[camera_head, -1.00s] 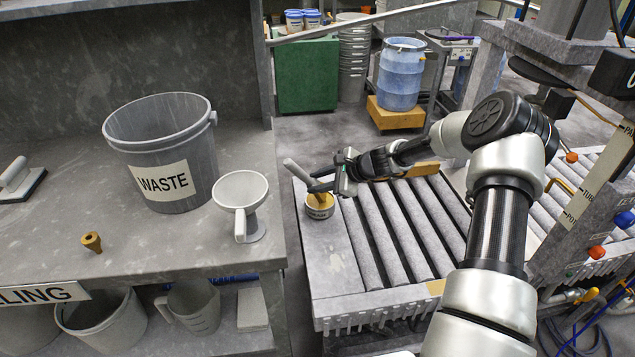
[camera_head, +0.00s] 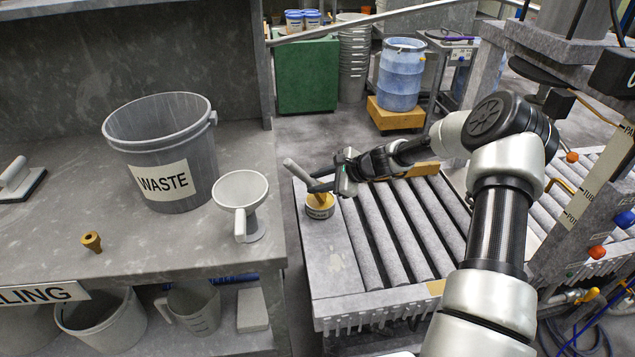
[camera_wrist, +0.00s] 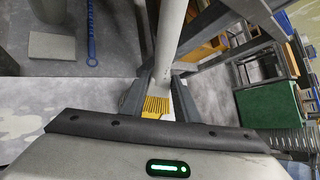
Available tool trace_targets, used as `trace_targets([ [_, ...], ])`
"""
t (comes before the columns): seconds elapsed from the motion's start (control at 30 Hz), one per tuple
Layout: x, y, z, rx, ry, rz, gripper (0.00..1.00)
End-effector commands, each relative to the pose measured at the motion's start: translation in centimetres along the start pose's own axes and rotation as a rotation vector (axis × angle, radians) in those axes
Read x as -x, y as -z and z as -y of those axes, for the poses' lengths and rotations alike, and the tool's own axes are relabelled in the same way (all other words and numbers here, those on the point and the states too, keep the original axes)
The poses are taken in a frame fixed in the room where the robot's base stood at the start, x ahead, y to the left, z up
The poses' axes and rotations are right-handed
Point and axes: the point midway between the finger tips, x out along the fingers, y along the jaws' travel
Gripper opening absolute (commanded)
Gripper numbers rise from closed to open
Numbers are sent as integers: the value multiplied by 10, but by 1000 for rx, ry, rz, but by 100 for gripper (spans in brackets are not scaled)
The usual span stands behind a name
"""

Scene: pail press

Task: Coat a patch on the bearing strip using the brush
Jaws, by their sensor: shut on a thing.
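The brush (camera_head: 297,171) has a pale grey handle, which leans up to the left. My gripper (camera_head: 322,186) is shut on it. In the wrist view the handle (camera_wrist: 171,38) rises between my fingers, and yellowish bristles (camera_wrist: 156,105) show below. The bristle end is at the mouth of a small round tin (camera_head: 319,211) with a pale label; I cannot tell whether it touches the contents. The tin stands on a flat grey strip (camera_head: 335,258), apparently the bearing strip, along the left side of the rollers.
The roller conveyor (camera_head: 395,240) lies right of the strip. A grey bench with a WASTE bucket (camera_head: 163,150), a funnel-like cup (camera_head: 240,195) and a small brown plug (camera_head: 92,241) stands to the left, across a gap. The strip in front of the tin is clear.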

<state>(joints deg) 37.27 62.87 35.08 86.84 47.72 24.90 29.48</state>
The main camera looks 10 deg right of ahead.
Motion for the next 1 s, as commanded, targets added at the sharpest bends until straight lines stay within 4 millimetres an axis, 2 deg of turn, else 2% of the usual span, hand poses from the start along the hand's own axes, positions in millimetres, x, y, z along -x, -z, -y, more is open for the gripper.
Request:
trace_targets([
  [0.17,4,-2,1,-2,-3,-3,5],
  [1.0,43,-45,31,-1,-1,-1,5],
])
